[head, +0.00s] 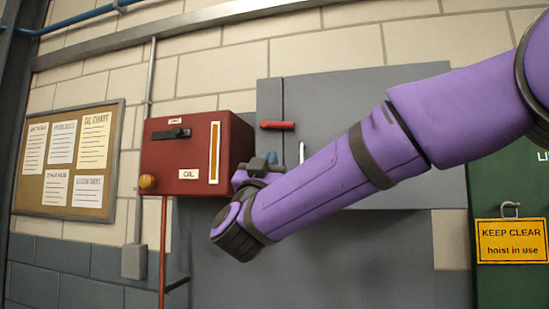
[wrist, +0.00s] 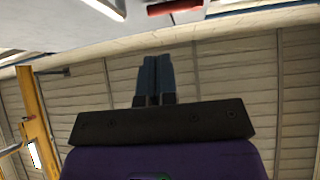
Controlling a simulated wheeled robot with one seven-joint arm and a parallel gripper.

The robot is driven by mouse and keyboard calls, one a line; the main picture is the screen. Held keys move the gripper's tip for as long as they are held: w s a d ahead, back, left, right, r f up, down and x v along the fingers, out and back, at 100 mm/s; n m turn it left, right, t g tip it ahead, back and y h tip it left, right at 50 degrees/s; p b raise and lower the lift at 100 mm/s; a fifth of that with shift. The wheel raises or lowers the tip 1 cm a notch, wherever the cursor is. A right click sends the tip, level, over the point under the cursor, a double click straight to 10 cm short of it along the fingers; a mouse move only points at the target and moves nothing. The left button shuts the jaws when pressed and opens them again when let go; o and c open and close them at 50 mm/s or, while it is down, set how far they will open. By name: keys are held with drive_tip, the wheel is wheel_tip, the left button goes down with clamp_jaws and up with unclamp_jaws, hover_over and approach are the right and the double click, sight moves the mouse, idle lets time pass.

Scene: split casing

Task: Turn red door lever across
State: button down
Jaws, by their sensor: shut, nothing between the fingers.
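The red lever (head: 277,125) lies level on the upper left of a grey cabinet door (head: 340,95). In the wrist view the red lever (wrist: 175,7) shows at the top edge, partly cut off, beyond the fingertips. My gripper (head: 262,160) is just below the lever in the head view, apart from it in the picture. In the wrist view the dark blue fingers of my gripper (wrist: 156,60) are together with nothing between them. My purple forearm hides much of the door's middle and right side.
A red oil box (head: 155,160) with a black handle and a gauge stands close left of my gripper. A pale upright handle (head: 301,152) is on the door. A notice board (head: 68,160) hangs at far left, and a yellow "keep clear" sign (head: 511,240) at right.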

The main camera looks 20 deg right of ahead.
sight(286, 127)
drive_tip(key=x, duration=1.2)
drive_tip(key=shift+d, duration=0.1)
